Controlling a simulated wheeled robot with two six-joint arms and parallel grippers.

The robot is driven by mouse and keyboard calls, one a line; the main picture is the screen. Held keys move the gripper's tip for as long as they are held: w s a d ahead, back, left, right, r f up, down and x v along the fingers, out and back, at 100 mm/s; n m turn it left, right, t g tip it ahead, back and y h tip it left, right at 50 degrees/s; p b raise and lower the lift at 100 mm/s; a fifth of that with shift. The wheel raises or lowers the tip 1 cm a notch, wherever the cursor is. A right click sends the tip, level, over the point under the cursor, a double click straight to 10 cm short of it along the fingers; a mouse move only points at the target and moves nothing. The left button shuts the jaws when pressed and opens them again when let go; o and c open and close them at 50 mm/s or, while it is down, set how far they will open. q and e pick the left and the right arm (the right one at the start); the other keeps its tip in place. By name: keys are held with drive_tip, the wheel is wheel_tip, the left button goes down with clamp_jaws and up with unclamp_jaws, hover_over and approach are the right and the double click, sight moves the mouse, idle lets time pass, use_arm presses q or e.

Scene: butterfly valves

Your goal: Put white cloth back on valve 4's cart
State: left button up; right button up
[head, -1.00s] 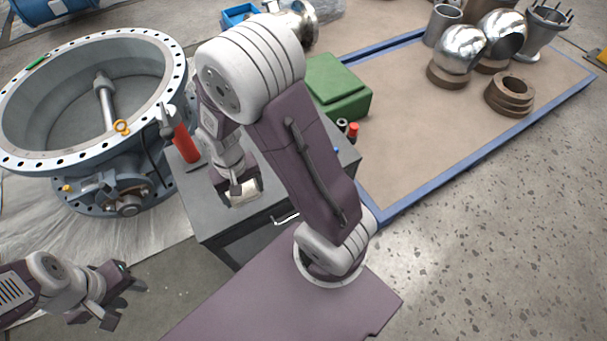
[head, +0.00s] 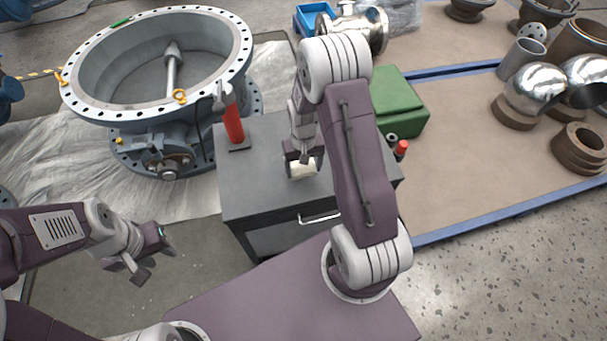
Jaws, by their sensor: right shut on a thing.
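The white cloth (head: 302,170) is a small cream-white bundle at the tips of my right gripper (head: 302,162). My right gripper is shut on it, and the cloth is at or just above the top of the dark grey cart (head: 262,187). I cannot tell whether the cloth touches the cart top. The cart has a drawer handle on its front and stands next to the large grey butterfly valve (head: 160,118). No number shows on the valve or cart. My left gripper (head: 150,262) is open and empty, low at the left, over the floor.
A red-handled tool (head: 233,122) stands at the cart's left rear. A green box (head: 398,105) and a red-capped item (head: 401,149) are at its right. A blue bin (head: 312,17) lies behind. The cart's front left top is clear.

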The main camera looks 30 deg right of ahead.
sight(304, 170)
wheel_tip(304, 170, down, 4)
drive_tip(key=shift+b, duration=0.35)
